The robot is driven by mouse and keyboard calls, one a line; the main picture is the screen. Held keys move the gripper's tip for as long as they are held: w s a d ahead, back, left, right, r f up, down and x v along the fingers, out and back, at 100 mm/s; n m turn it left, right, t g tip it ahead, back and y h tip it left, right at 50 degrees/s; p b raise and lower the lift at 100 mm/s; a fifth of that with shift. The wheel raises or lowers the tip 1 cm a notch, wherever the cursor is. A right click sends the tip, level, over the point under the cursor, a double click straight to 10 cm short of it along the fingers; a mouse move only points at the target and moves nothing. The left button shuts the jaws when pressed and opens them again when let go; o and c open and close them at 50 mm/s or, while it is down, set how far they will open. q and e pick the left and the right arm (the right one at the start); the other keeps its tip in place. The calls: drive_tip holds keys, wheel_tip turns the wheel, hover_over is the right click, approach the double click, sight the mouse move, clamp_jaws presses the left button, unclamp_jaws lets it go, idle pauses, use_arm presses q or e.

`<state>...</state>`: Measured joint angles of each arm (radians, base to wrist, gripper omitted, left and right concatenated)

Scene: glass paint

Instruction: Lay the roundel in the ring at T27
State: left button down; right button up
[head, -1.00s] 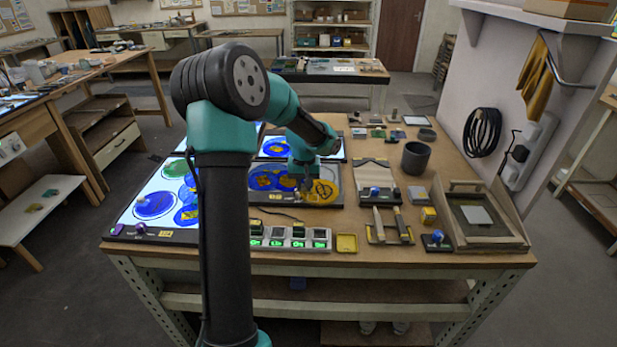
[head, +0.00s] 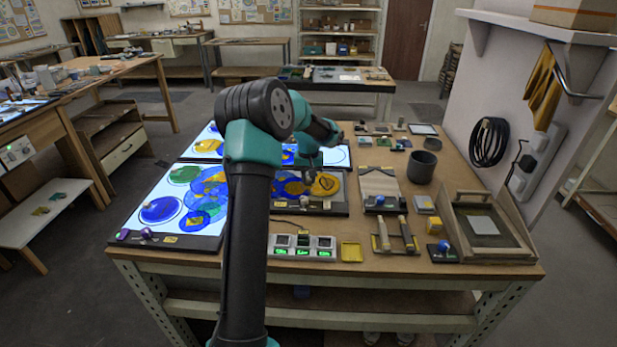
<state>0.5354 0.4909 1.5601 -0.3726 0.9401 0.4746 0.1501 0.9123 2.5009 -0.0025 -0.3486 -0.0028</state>
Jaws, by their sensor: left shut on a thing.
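My left gripper (head: 308,180) points down over the dark-framed panel (head: 325,208) in the middle of the bench. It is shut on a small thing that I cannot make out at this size. An amber round glass piece with dark lines (head: 327,184) lies at the panel's right side, just right of the gripper. Blue and amber pieces (head: 287,186) lie to its left. I cannot read a T27 mark or pick out its ring. My left arm hides part of the panel and light table. My right gripper is not in view.
A lit light table (head: 147,190) with blue and green glass is at the left. A grey cup (head: 421,167) and wooden tray (head: 487,240) stand right.

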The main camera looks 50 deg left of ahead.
use_arm(q)
drive_tip(key=w+a, duration=0.2)
drive_tip(key=a, duration=0.1)
drive_tip(key=w+a, duration=0.1)
drive_tip(key=shift+w+a+f, duration=0.25)
drive_tip(key=shift+w+a, duration=0.1)
drive_tip(key=shift+w+a+f, duration=0.1)
drive_tip(key=shift+w+a, duration=0.05)
drive_tip(key=shift+a, duration=0.05)
drive_tip(key=shift+f, duration=1.7)
drive_tip(key=shift+f, duration=0.15)
drive_tip(key=c, duration=1)
unclamp_jaws()
wheel_tip(320, 180, up, 12)
drive_tip(key=shift+r, duration=0.15)
